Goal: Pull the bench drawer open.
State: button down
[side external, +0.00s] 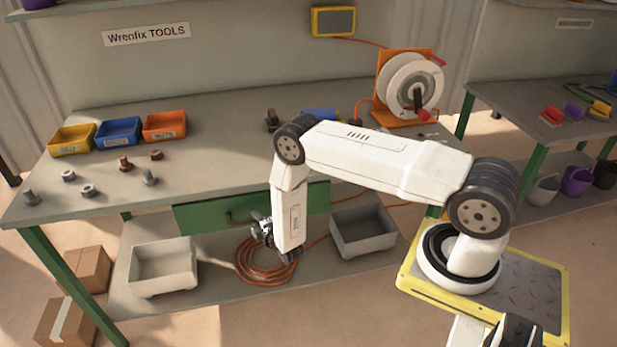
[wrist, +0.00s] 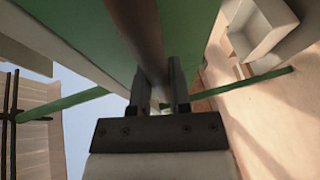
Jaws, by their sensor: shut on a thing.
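The bench drawer has a green front (side external: 190,217) under the bench top, and it fills the upper middle of the wrist view (wrist: 75,35). Its handle is a dark bar (side external: 240,217), seen as a brown bar (wrist: 138,35) in the wrist view. My gripper (side external: 260,226) is at the drawer front, and its two dark fingers (wrist: 159,88) stand on either side of the bar, shut on it. My wrist hides the right part of the handle in the side view. I cannot tell whether the drawer stands out at all.
The bench top (side external: 225,125) holds yellow, blue and orange bins (side external: 165,125), loose bolts and nuts, and a cable reel (side external: 408,82). On the lower shelf are two grey trays (side external: 165,268) (side external: 362,232) and a coiled orange cable (side external: 262,268). Boxes (side external: 85,268) stand at left.

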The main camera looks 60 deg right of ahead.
jog(key=shift+a, duration=0.1)
jog(key=s+a, duration=2.2)
jog(key=shift+s+a, duration=0.25)
jog(key=shift+s, duration=0.05)
dwell(0.3)
jog(key=c, duration=0.6)
grip_release()
